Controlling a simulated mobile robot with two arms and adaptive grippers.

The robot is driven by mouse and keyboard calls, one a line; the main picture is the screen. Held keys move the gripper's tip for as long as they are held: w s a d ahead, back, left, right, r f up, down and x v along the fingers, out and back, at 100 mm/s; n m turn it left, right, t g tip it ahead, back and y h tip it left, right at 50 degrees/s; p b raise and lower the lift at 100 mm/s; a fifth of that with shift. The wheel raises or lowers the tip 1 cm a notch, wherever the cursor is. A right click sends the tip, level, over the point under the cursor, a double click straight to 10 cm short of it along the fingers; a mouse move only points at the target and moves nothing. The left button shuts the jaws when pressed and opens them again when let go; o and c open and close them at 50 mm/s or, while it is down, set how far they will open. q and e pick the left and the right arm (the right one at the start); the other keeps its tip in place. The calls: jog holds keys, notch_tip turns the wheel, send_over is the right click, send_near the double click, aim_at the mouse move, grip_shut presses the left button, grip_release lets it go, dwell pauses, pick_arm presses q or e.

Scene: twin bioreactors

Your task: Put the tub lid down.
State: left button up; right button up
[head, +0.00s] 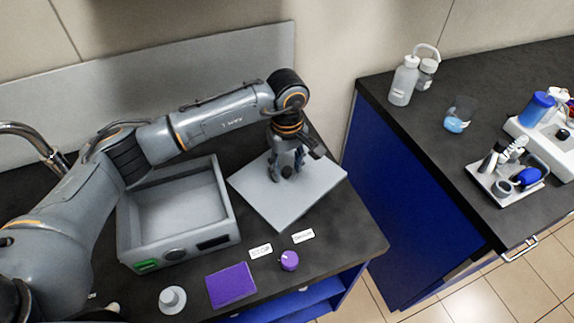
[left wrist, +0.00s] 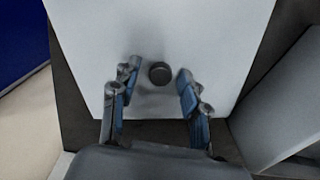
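The tub lid is a flat pale grey square plate (head: 290,200) with a small dark round knob (left wrist: 159,72) in its middle. It appears to lie flat on the dark counter, to the right of the open grey tub (head: 228,205), turned at an angle. My left gripper (head: 287,172) points down over the lid's middle. In the left wrist view its two fingers (left wrist: 158,76) are spread on either side of the knob, with a gap on both sides. The lid also fills most of that view (left wrist: 200,30). My right gripper is not seen.
In front lie a purple pad (head: 231,286), a purple knob (head: 289,261), two small labels and a grey round piece (head: 172,299). A second counter (head: 440,140) at right holds bottles, a beaker (head: 459,116) and a white tray (head: 500,185). A floor gap separates the counters.

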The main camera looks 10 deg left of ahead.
aim_at(287, 169)
pick_arm(q)
jog(key=shift+r, duration=0.2)
jog(key=shift+w+r, duration=0.1)
jog(key=shift+r, duration=0.15)
notch_tip(287, 169, up, 12)
jog(key=b, duration=0.2)
jog(key=shift+f, duration=0.25)
